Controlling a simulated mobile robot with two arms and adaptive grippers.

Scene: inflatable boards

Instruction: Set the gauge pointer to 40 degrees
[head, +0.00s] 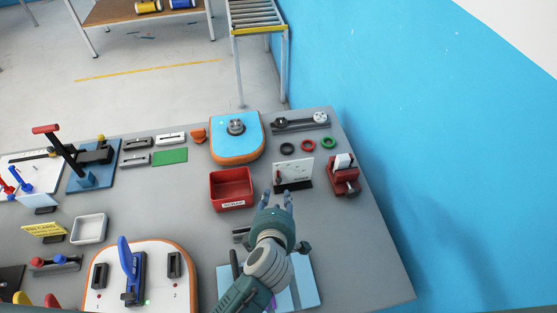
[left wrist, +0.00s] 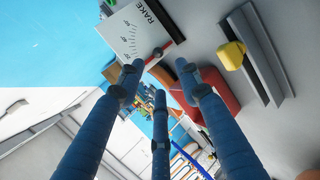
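The gauge is a white upright plate (head: 296,172) on a dark base, near the right end of the grey table. In the left wrist view the gauge plate (left wrist: 128,32) shows a printed scale and the word RAKE. Its small red and dark pointer (left wrist: 162,50) sits at the plate's edge; I cannot read its exact angle. My left gripper (head: 276,197) is just in front of the gauge, with fingers towards it. In the left wrist view its blue fingers (left wrist: 160,76) are spread with nothing between them, and the pointer appears just beyond the tips. My right gripper is out of view.
A red scrap bin (head: 232,188) stands left of the gauge, and a red clamp-like device (head: 343,178) stands to its right. Behind are several rings (head: 308,145) and a blue-orange board (head: 236,148). A light blue plate (head: 305,285) lies beneath my arm. The table's right front is clear.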

